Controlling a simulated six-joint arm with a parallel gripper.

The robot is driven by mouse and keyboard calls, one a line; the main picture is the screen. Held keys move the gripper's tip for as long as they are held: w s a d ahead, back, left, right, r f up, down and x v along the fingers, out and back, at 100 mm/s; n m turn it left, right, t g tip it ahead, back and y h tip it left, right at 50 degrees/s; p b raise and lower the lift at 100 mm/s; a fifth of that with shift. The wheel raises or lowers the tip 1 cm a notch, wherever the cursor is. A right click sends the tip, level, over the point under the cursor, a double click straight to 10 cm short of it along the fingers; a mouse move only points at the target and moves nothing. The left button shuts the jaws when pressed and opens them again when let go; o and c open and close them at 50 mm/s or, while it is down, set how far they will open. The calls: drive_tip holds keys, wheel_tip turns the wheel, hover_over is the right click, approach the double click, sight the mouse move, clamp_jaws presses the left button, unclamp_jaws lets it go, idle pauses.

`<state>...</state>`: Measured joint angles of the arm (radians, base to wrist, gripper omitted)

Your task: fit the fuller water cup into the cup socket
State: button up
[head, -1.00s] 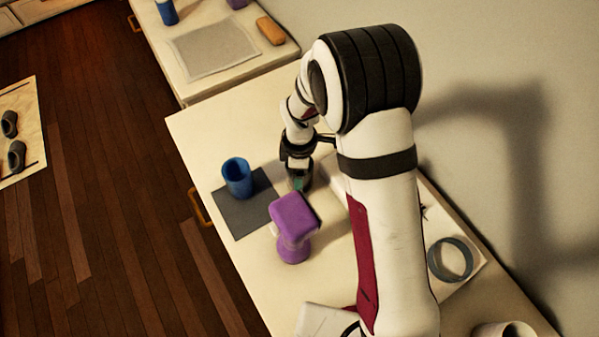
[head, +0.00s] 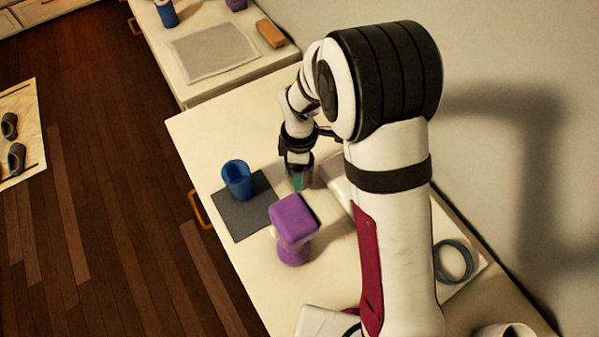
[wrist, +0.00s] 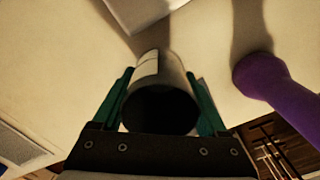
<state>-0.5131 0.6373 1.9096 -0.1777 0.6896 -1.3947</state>
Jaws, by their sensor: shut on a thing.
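A dark grey cup (wrist: 165,88) with a pale label patch sits between the teal fingers of my gripper (wrist: 160,108) in the wrist view. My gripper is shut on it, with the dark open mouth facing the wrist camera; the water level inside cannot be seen. In the head view my gripper (head: 300,178) is right of the blue cup (head: 238,181), which stands upright on a dark grey mat (head: 237,219).
A purple dumbbell-shaped object (head: 293,222) stands close in front of my gripper; it also shows at the right of the wrist view (wrist: 270,80). A pale flat object (head: 338,172) lies just right of the gripper. A white cylindrical thing (head: 505,330) is at the bottom right.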

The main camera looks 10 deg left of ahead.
drive_tip(key=d+r, duration=0.8)
drive_tip(key=d, duration=0.3)
drive_tip(key=shift+s+d, duration=0.15)
drive_tip(key=shift+d, duration=0.2)
drive_tip(key=shift+r, duration=0.1)
idle(1.4)
drive_tip(key=w+d+r+m, duration=0.1)
drive_tip(key=d+r+m, duration=0.3)
drive_tip(key=r+m, duration=0.5)
drive_tip(key=w+d+r+m, duration=0.1)
drive_tip(key=d+r+m, duration=0.2)
drive_tip(key=r+m, duration=0.6)
drive_tip(key=w+a+f, duration=0.2)
drive_tip(key=w+f, duration=0.1)
drive_tip(key=f, duration=0.3)
drive_tip(key=w+a+f, duration=0.3)
drive_tip(key=f, duration=0.4)
drive_tip(key=shift+w+f, duration=0.2)
drive_tip(key=shift+f, duration=0.05)
drive_tip(key=shift+f, duration=0.1)
drive_tip(key=shift+f, duration=2.85)
